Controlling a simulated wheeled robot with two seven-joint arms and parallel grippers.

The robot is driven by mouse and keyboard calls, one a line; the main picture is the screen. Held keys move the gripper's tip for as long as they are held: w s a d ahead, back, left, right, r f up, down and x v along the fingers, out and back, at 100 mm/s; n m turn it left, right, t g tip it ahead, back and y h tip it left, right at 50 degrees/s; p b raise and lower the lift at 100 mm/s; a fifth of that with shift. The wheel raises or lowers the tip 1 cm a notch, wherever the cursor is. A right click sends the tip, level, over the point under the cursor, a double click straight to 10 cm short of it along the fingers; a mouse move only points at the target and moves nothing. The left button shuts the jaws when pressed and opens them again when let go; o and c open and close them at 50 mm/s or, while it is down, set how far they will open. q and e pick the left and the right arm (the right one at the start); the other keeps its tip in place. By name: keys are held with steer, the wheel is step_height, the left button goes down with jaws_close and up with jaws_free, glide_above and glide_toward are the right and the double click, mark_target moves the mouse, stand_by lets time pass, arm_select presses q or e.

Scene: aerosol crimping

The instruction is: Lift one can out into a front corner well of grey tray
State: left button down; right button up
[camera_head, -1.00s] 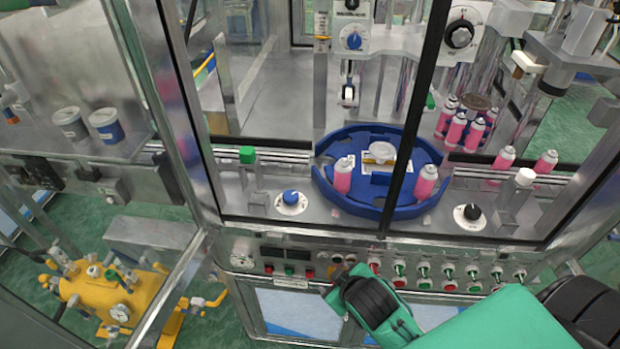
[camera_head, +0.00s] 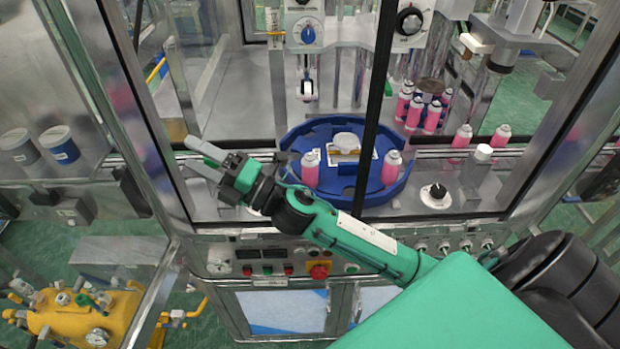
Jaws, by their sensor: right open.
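Pink cans with silver tops stand in the machine. One can (camera_head: 310,170) sits at the left of the blue round turntable (camera_head: 345,198), and another can (camera_head: 391,168) sits at its right. Two more cans (camera_head: 461,142) stand on the rail to the right, and several (camera_head: 413,112) cluster behind. My right gripper (camera_head: 196,157) is open and empty, left of the turntable and apart from the cans in the picture. Its fingers point left. I do not see the grey tray. My left gripper is out of view.
Metal posts and a dark upright bar (camera_head: 372,120) frame the machine opening. A black knob (camera_head: 437,192) sits at the front right. A red button (camera_head: 319,271) is on the front panel. A yellow tank (camera_head: 70,318) is below.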

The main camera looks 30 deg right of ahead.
steer(key=s+a+r+n+g+y, duration=0.1)
steer(key=a+n+g+y, duration=0.35)
steer(key=n+g, duration=0.4)
steer(key=n+g+h, duration=0.9)
steer(key=n+h, duration=0.8)
steer(key=h, duration=0.3)
glide_toward(310, 153)
steer(key=d, duration=0.1)
steer(key=shift+y, duration=0.25)
step_height(310, 153, down, 8)
steer(key=p, duration=0.2)
steer(key=shift+a+f+p, duration=0.1)
steer(key=shift+f+p, duration=0.1)
steer(key=shift+p, duration=0.2)
step_height(310, 153, down, 4)
steer(key=p, duration=0.3)
steer(key=shift+w+a+f, duration=0.1)
steer(key=shift+a, duration=0.1)
steer(key=shift+f, duration=0.5)
steer(key=c, duration=1.3)
